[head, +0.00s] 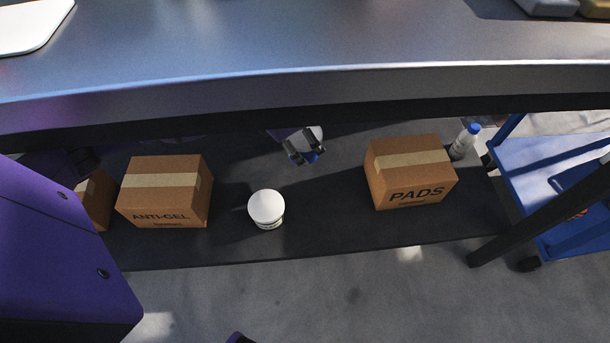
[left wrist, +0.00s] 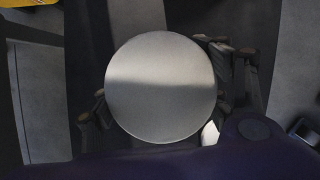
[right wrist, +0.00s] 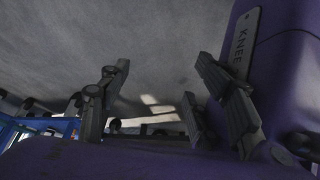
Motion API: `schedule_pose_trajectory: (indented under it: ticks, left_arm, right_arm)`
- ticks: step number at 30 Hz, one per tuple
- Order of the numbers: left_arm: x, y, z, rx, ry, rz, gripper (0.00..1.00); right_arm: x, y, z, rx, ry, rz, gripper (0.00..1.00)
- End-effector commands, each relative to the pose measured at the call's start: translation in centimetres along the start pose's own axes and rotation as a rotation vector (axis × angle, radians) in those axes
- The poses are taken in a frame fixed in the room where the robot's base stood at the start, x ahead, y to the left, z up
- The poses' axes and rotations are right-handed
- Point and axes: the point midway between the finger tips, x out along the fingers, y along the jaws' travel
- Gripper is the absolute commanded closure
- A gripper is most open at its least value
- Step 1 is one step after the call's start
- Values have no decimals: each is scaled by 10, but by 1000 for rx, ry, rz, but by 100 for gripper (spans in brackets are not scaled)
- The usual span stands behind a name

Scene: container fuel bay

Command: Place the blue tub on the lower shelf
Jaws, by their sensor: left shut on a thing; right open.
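The blue tub shows in the head view as a bit of blue body (head: 311,158) under a pale lid, mostly hidden by my left gripper (head: 305,154). In the left wrist view its round lid (left wrist: 160,88) fills the space between the fingers, and the gripper is shut on it. It is over the back part of the dark lower shelf (head: 340,238), under the worktop; I cannot tell whether it touches the shelf. My right gripper (right wrist: 155,110) is open and empty in the right wrist view; it does not show in the head view.
A white-lidded tub (head: 266,207) stands on the shelf, nearer the front. The ANTI-GEL box (head: 165,192) is left of it, with another box (head: 96,199) beyond. The PADS box (head: 410,172) and a blue-capped bottle (head: 464,142) are at right. The worktop (head: 300,85) overhangs; a blue cart (head: 545,165) stands right.

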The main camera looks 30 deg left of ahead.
Motion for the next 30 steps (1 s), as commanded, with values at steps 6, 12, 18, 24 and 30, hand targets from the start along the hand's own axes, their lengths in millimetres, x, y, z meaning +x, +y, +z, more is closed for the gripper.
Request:
schedule_pose_trajectory:
  ticks: [6,12,18,24,30]
  left_arm:
    - [22,-54,-15,3,-2,-7,74]
    - [47,-92,-30,1,0,-6,74]
    - [61,-106,-38,1,-2,-2,74]
    - [71,-116,-44,2,-1,-5,74]
    - [100,-125,-58,0,0,-2,74]
  right_arm:
    - [10,0,4,-10,-7,-3,42]
    - [22,1,8,-21,-16,-7,42]
    - [28,1,10,-27,-21,-9,42]
    - [32,1,12,-29,-23,-10,42]
    - [43,2,16,-45,-31,-15,42]
